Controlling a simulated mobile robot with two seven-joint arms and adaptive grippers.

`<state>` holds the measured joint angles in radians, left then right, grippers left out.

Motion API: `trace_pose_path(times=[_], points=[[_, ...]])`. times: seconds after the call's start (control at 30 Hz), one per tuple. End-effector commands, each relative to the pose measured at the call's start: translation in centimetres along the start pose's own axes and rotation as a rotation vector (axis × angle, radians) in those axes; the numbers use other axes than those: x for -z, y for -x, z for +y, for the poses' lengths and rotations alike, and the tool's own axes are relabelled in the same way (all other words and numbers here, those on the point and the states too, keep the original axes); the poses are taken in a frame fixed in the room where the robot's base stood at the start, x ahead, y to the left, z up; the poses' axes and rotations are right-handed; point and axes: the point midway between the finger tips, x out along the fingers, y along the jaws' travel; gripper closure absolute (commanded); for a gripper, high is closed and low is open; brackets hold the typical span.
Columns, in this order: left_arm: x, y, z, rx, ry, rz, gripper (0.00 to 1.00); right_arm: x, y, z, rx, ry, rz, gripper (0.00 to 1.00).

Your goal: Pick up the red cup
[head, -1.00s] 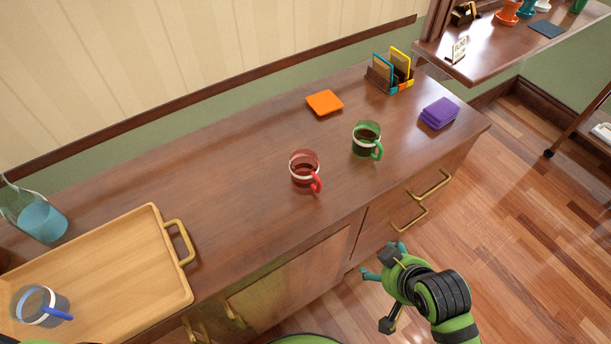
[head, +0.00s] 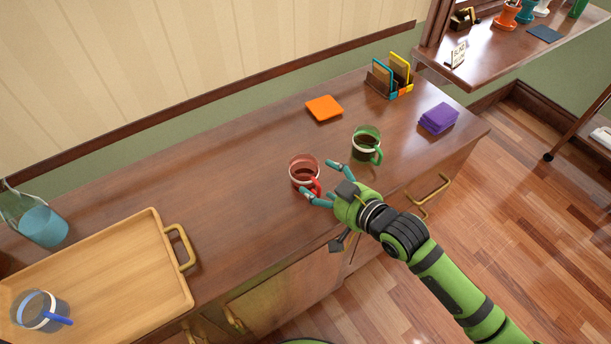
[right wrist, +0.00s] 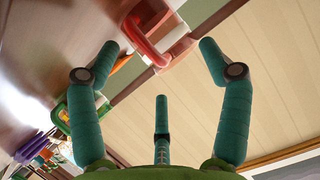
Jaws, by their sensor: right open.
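The red cup (head: 303,171), with a white band and a red handle, stands upright on the wooden counter (head: 240,185). My right gripper (head: 316,179) is open beside it, on its right and near side, with its teal fingers around the handle's side. One finger hides part of the handle. In the right wrist view the red cup (right wrist: 155,28) is ahead, with its handle between the spread fingertips of the gripper (right wrist: 160,52). I cannot tell if any finger touches it. My left gripper is not in view.
A green cup (head: 366,146) stands close behind the right gripper. An orange square (head: 324,108), a purple stack (head: 438,118) and a card holder (head: 390,78) lie farther back. A wooden tray (head: 150,260) with a blue cup (head: 40,311) is at the left, near a bottle (head: 40,222).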

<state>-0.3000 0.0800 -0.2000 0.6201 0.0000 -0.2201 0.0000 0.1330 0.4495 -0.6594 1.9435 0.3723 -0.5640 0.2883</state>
Motion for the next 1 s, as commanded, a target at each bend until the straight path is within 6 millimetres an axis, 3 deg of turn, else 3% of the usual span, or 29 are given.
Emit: trace_pose_path(times=[0.2, 0.47, 0.5, 0.7, 1.0], points=[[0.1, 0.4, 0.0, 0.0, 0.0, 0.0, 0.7, 0.2, -2.7, 0.1, -0.001, 0.001, 0.002, 0.22], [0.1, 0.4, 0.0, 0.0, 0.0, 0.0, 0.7, 0.1, -3.1, 0.1, -0.001, 0.002, 0.001, 0.22], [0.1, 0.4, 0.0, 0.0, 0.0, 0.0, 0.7, 0.1, -3.1, 0.1, -0.001, 0.002, 0.001, 0.26], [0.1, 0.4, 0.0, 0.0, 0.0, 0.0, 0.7, -0.1, -3.1, 0.1, -0.002, 0.0, -0.005, 1.0], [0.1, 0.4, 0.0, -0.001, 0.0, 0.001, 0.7, -0.4, -3.1, 0.1, -0.003, 0.0, -0.01, 1.0]])
